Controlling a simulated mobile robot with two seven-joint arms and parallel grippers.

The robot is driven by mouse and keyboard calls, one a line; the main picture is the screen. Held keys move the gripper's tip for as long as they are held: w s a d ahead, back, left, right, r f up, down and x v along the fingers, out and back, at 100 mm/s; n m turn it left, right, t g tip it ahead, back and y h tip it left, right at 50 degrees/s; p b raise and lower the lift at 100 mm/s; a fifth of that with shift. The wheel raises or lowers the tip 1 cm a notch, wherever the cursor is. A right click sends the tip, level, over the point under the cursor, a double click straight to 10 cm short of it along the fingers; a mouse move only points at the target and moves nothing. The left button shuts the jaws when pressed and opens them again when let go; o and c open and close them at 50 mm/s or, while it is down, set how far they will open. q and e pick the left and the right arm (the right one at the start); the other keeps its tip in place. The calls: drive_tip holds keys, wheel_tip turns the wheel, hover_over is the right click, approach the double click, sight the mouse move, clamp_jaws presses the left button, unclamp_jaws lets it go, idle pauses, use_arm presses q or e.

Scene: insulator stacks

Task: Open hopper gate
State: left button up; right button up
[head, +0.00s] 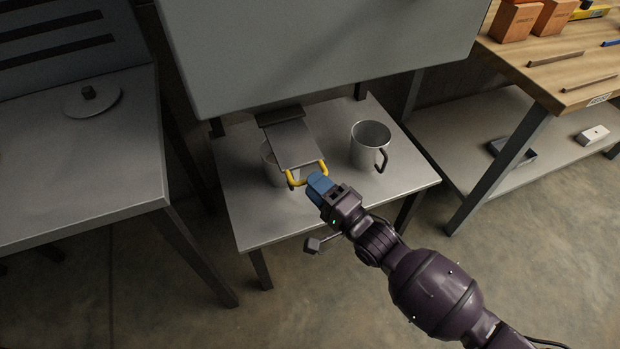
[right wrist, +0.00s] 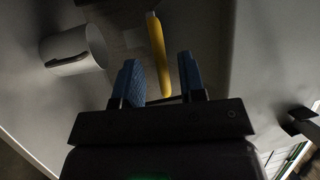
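The hopper gate is a flat grey plate (head: 291,144) sticking out below the large grey hopper body (head: 320,50). A yellow U-shaped handle (head: 307,176) is on its front end; it also shows in the right wrist view (right wrist: 158,55). My right gripper (head: 320,186) is at the handle's right front corner in the head view. In the right wrist view its blue fingers (right wrist: 161,78) are apart, with the yellow handle lying in line with the gap between them. Whether the fingers touch the handle cannot be told. My left gripper is not in view.
A metal mug (head: 368,146) stands on the small grey table (head: 250,215), right of the gate. Another mug (head: 270,168) is partly hidden under the gate. A grey bench (head: 70,175) is at left and a wooden-topped bench (head: 540,62) at right.

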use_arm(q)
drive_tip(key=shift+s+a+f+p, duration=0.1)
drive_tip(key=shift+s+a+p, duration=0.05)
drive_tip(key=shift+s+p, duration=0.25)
use_arm(e)
drive_tip(key=v, duration=0.8)
drive_tip(key=shift+s, duration=0.2)
drive_tip(key=shift+d, duration=0.1)
use_arm(q)
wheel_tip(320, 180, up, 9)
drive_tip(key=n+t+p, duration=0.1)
drive_tip(key=p, duration=0.9)
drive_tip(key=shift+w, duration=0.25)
use_arm(e)
drive_tip(key=s+d+r+n+g+h, duration=0.1)
drive_tip(key=s+d+n+g+h, duration=0.1)
drive_tip(key=s+d+n+h, duration=0.3)
drive_tip(key=s+d+r+n+g+h, duration=0.1)
drive_tip(key=s+d+n+h, duration=0.4)
drive_tip(key=s, duration=1.4)
drive_tip(key=d+g+h, duration=0.1)
drive_tip(key=d+h, duration=0.2)
drive_tip(key=d, duration=0.4)
drive_tip(key=shift+s+d, duration=0.4)
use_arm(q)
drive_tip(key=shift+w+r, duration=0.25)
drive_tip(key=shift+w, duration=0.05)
use_arm(e)
drive_tip(key=shift+f, duration=0.1)
drive_tip(key=shift+c, duration=0.4)
